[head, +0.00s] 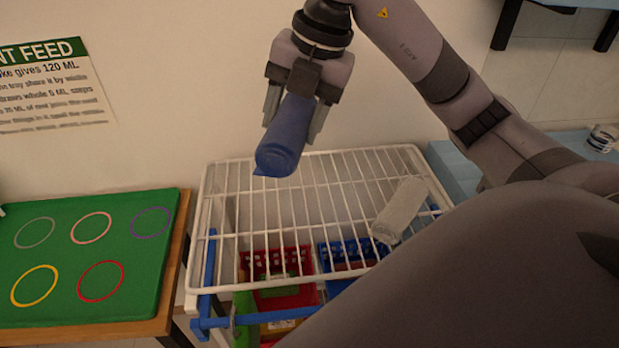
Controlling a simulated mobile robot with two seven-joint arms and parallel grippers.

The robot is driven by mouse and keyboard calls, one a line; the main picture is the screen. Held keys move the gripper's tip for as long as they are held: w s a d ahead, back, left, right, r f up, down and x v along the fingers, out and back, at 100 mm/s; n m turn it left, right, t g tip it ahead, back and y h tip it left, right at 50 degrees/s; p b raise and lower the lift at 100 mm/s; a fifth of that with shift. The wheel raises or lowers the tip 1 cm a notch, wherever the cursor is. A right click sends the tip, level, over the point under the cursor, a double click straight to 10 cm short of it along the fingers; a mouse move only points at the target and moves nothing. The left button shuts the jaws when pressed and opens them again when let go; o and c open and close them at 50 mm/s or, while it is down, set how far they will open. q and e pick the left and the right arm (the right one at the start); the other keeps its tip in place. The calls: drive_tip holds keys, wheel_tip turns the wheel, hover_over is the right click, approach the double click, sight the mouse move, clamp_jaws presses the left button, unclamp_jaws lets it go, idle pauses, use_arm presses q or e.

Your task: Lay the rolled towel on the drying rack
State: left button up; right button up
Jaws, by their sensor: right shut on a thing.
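A blue rolled towel (281,139) is held between the fingers of my right gripper (292,110). It hangs tilted, its lower end toward the viewer, and appears to be above the back left part of the drying rack. The drying rack (204,222) is a white wire grid on a blue frame. A light grey roll (399,210) lies on the right part of the rack. My left gripper is not in view.
A red basket (285,297) and a blue basket (340,283) sit below the wire grid. A green mat (75,265) with coloured rings lies on a wooden table at the left. A sign (50,85) hangs on the wall. The rack's middle is bare.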

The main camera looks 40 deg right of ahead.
wheel_tip(320, 180, down, 20)
drive_tip(key=shift+r+b, duration=0.1)
drive_tip(key=shift+b, duration=0.4)
drive_tip(key=o, duration=1.1)
drive_tip(key=shift+o, duration=0.2)
drive_tip(key=v, duration=1.2)
drive_tip(key=shift+s, duration=0.15)
